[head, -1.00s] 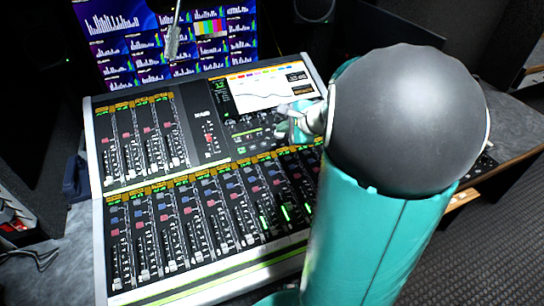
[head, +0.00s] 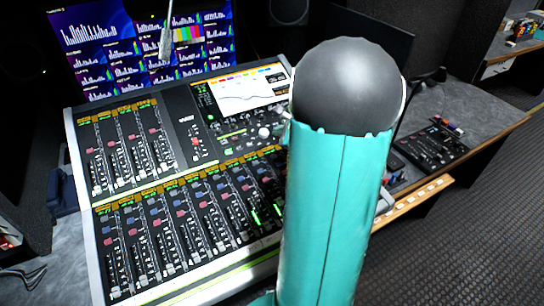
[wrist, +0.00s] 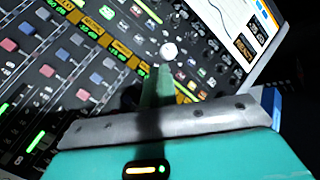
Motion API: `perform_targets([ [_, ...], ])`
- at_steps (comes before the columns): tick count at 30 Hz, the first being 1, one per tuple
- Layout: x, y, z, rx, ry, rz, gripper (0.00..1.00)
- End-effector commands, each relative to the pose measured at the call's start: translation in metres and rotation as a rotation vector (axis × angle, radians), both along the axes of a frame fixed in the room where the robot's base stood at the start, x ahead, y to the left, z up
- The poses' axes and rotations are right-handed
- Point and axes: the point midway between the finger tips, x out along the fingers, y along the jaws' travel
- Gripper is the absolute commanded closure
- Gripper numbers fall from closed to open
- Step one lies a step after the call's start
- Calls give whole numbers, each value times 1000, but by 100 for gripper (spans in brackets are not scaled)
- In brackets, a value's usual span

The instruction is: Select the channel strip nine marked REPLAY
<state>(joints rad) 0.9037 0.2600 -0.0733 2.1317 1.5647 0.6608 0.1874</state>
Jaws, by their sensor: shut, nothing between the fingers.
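The mixing console (head: 70,150) fills the left and middle of the head view, with an upper and a lower bank of channel strips. The lower bank (head: 180,225) has orange labels, red and blue buttons and faders; its right end is hidden behind my arm. I cannot read which label says REPLAY. In the wrist view several orange labels (wrist: 108,12) and red and blue buttons (wrist: 82,94) show, tilted and blurred. My gripper (wrist: 160,78) is shut and empty over the console, its green fingers just below a pale round knob (wrist: 168,50). In the head view my arm hides the gripper.
The console's touch screen (head: 245,92) is behind the strips, with a wall of monitors (head: 110,60) beyond. A thin microphone (head: 166,40) hangs in front of them. A small black control panel (head: 435,145) lies on the desk to the right.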

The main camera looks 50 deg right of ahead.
Motion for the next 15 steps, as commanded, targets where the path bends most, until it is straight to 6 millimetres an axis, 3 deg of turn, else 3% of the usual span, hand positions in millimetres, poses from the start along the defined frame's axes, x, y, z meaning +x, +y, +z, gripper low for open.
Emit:
perform_targets([
  [15,9,3,-63,3,3,4,100],
])
